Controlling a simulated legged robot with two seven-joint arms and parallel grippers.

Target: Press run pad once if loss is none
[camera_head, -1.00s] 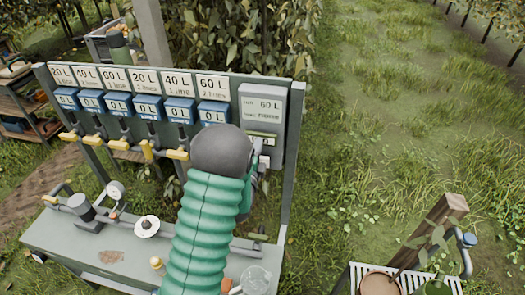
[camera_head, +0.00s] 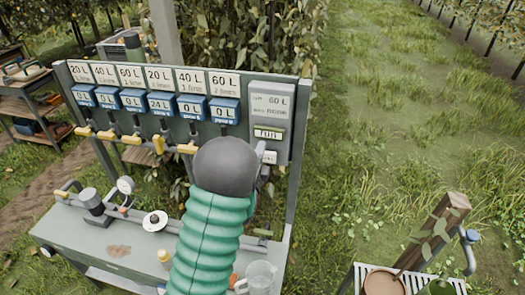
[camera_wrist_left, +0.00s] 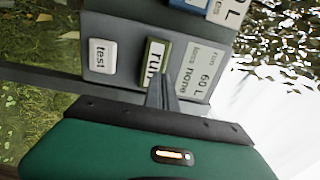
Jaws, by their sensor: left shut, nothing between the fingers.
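The run pad (camera_head: 268,133) is a pale green-framed plate marked "run" on the grey control box (camera_head: 284,150). The box's display (camera_head: 271,104) shows 60 L; in the wrist view the display (camera_wrist_left: 196,75) reads run 60 L, loss none. My left gripper (camera_head: 262,149) is just below the run pad, partly hidden by my dark wrist. In the wrist view my left gripper (camera_wrist_left: 161,80) is shut and empty, its tips overlapping the lower edge of the run pad (camera_wrist_left: 152,58). I cannot tell whether they touch. My right gripper is out of view.
A white test pad (camera_wrist_left: 102,57) sits beside the run pad; in the head view this is below it. A bench (camera_head: 75,235) with a clear jug (camera_head: 260,277) stands below.

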